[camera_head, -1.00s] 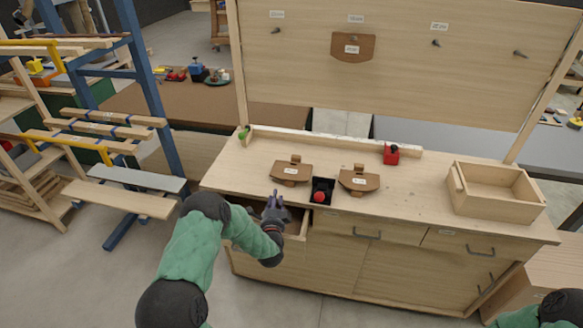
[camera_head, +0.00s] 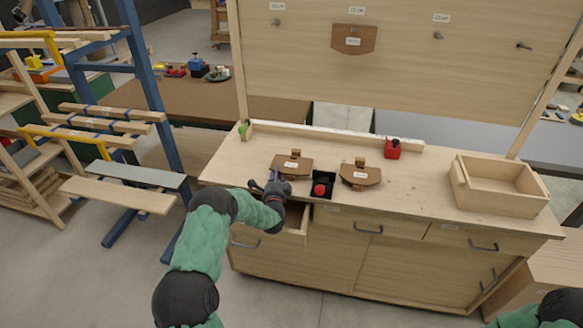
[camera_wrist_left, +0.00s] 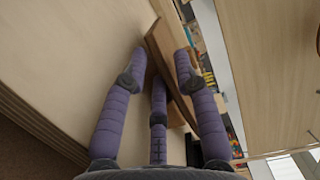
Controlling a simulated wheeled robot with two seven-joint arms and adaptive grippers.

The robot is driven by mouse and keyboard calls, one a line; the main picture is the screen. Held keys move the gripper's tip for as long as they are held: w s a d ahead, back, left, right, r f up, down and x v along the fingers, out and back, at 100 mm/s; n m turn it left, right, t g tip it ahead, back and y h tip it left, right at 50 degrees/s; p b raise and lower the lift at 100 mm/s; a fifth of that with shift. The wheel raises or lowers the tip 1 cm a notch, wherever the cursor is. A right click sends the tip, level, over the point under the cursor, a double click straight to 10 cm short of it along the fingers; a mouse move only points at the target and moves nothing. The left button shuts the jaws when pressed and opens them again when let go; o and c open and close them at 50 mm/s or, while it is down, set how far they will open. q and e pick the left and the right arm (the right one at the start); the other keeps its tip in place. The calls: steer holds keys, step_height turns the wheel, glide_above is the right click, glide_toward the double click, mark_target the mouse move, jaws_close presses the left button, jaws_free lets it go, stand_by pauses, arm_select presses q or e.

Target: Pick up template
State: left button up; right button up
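Two brown wooden templates with rounded edges and white labels rest on the workbench: a left template (camera_head: 296,164) and a right template (camera_head: 361,176). A third similar template (camera_head: 353,38) hangs on the upright board. My left gripper (camera_head: 268,182) is at the left end of the left template, just above the bench top's front part. In the left wrist view its purple fingers (camera_wrist_left: 160,85) are spread, with the brown template (camera_wrist_left: 166,58) seen edge-on between and beyond them. Contact is not clear. My right gripper is out of view.
An open drawer (camera_head: 296,219) sticks out below my left gripper. A small black box (camera_head: 322,186) with a red knob stands between the two templates. A red block (camera_head: 393,150) sits at the back, and a wooden tray (camera_head: 499,184) at the right.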

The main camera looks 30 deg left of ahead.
arm_select(q)
jaws_close()
steer(key=shift+r, duration=0.1)
steer(key=shift+r+p, duration=0.3)
steer(key=shift+r, duration=0.2)
step_height(320, 180, up, 2)
steer(key=shift+r+p, duration=0.25)
steer(key=shift+p, duration=0.25)
steer(key=s+d+r+p, duration=0.2)
steer(key=s+d+r, duration=0.1)
steer(key=s, duration=0.3)
steer(key=s+d+r+p, duration=0.2)
steer(key=s+d+r, duration=0.1)
steer(key=s+r, duration=0.3)
steer(key=shift+s+d+r, duration=0.15)
steer(key=shift+d+r, duration=0.05)
steer(key=shift+d, duration=0.2)
